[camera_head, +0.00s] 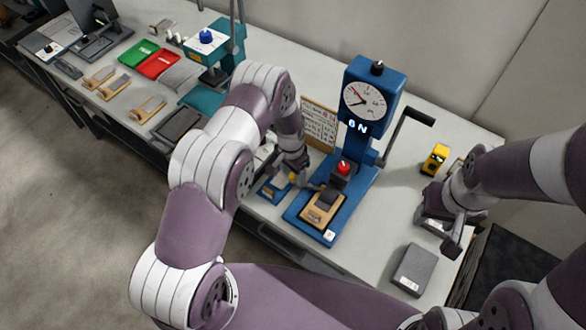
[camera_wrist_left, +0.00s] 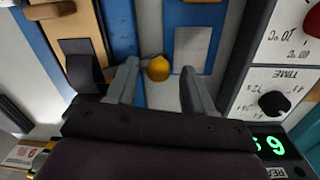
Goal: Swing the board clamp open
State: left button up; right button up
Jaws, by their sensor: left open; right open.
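The blue press (camera_head: 360,160) stands mid-bench, with a wooden board (camera_head: 318,216) and dark block on its base. A small blue fixture (camera_head: 270,190) with a yellow knob (camera_head: 292,177) sits left of the base, partly hidden by my left arm. I cannot tell for sure which part is the board clamp. In the left wrist view the yellow knob (camera_wrist_left: 158,68) lies between the open fingers of my left gripper (camera_wrist_left: 160,88), with gaps at both sides. The wooden board (camera_wrist_left: 72,28) is to its left. My right gripper (camera_head: 452,232) is open and empty at the bench's right.
A grey block (camera_head: 413,270) lies at the front right, and a yellow device (camera_head: 435,159) behind my right gripper. The press's crank handle (camera_head: 408,118) sticks out right. A panel with green digits (camera_wrist_left: 270,144) is close right of my left gripper. Trays (camera_head: 158,63) stand far left.

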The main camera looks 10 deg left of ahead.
pick_arm(q)
jog(key=shift+s+d, duration=0.1)
jog(key=shift+d, duration=0.05)
jog(key=shift+f, duration=0.1)
jog(key=shift+c, duration=1.2)
grip_shut()
